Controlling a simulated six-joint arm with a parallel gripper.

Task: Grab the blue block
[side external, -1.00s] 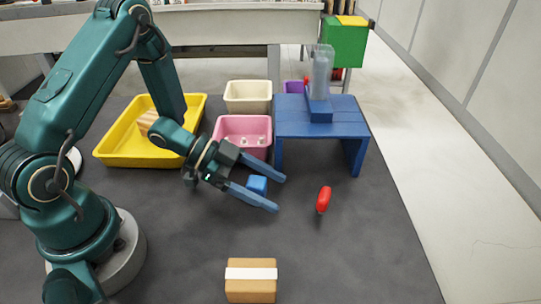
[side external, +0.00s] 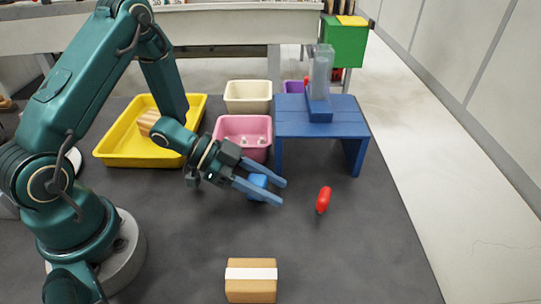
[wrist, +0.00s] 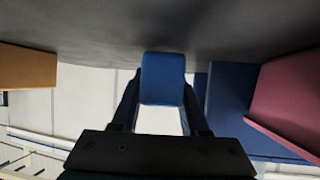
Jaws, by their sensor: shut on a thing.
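The small blue block (side external: 257,181) is between the two long fingers of my gripper (side external: 281,192), low over the dark table in the side view. In the wrist view the blue block (wrist: 163,78) sits between the fingers at the centre. My gripper is shut on the block. The near finger hides part of the block in the side view. I cannot tell whether the block touches the table.
A red object (side external: 323,199) lies right of my gripper. A blue stand (side external: 345,118), a pink bin (side external: 243,125) and a cream bin (side external: 248,96) are behind. A yellow tray (side external: 110,155) is back left. A brown box (side external: 250,290) with a white strip is in front. The right table area is clear.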

